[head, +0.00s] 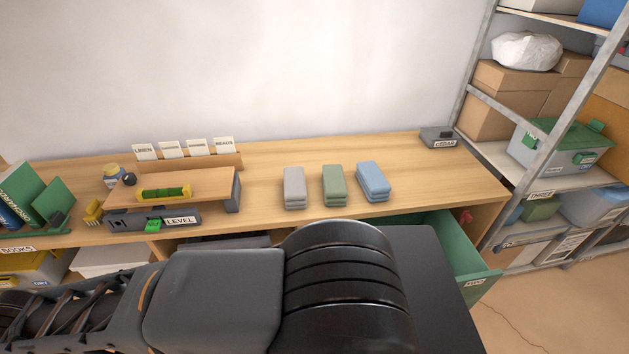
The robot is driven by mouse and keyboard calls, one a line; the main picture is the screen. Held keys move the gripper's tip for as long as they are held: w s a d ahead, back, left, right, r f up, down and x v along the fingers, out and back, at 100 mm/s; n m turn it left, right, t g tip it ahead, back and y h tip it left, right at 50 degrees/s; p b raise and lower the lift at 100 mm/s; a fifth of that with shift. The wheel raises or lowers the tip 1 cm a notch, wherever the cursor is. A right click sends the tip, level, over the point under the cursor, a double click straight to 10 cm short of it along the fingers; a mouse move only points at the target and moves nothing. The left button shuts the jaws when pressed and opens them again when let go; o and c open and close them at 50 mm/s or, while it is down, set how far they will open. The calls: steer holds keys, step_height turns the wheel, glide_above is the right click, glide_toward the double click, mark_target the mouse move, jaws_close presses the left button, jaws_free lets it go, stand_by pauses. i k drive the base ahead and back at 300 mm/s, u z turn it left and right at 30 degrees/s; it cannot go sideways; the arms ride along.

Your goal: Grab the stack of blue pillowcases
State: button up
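The stack of blue pillowcases (372,181) lies folded on the wooden bench top, right of centre in the head view. It is the rightmost of three small folded stacks in a row. A green stack (333,185) lies just left of it, and a grey stack (294,187) lies left of that. The stacks are apart from each other. My arm fills the lower middle of the view, in front of the bench. My gripper is not visible, and nothing is seen touching the blue stack.
The wooden bench (440,172) is clear right of the blue stack, up to a grey box (438,137). A green drawer (462,256) stands open below the bench's right front. A small raised shelf (205,183) stands left. A metal rack (475,67) with boxes stands right.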

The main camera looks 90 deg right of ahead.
mark_target(376, 187)
steer(key=i, duration=0.4)
steer(key=z, duration=3.95)
steer(key=i, duration=0.5)
steer(key=u, duration=0.05)
